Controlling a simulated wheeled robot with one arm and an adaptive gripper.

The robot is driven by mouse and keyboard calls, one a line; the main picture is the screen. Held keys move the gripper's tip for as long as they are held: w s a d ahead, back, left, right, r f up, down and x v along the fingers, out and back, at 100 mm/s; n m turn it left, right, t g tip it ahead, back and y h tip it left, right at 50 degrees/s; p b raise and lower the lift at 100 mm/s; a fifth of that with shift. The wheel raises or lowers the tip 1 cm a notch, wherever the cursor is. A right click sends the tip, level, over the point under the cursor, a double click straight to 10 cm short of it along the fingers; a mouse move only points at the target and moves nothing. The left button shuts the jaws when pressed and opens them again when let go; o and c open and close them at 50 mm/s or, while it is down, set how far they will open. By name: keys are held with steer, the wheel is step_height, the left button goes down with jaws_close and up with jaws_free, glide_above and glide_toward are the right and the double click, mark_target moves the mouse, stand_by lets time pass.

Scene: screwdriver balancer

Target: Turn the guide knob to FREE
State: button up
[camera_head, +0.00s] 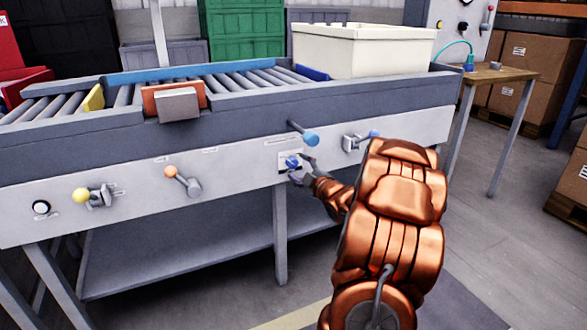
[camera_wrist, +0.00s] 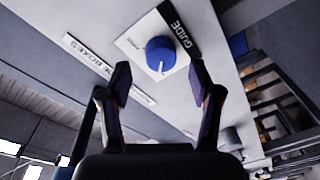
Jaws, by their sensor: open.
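The guide knob is a round blue knob (camera_wrist: 160,55) with a white pointer line, on a pale plate marked GUIDE in the wrist view. In the head view the blue knob (camera_head: 292,162) sits on the light front panel of the conveyor, just left of my gripper. My gripper (camera_head: 304,170) is open in front of the panel. In the wrist view my gripper (camera_wrist: 158,82) has its two dark fingers spread, with the knob beyond and between the tips. I cannot tell whether they touch it. The FREE mark is not readable.
A blue-ended lever (camera_head: 310,138) sticks out just above the knob, and another blue-tipped handle (camera_head: 374,134) is to the right. An orange-ended lever (camera_head: 170,172) and a yellow knob (camera_head: 80,195) are to the left. A cream bin (camera_head: 362,52) stands on the conveyor.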

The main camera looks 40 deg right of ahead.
mark_target(294, 164)
steer(key=shift+b+x, duration=0.35)
steer(key=shift+x, duration=1.25)
steer(key=shift+a, duration=0.1)
steer(key=c, duration=1.1)
steer(key=shift+c, duration=0.2)
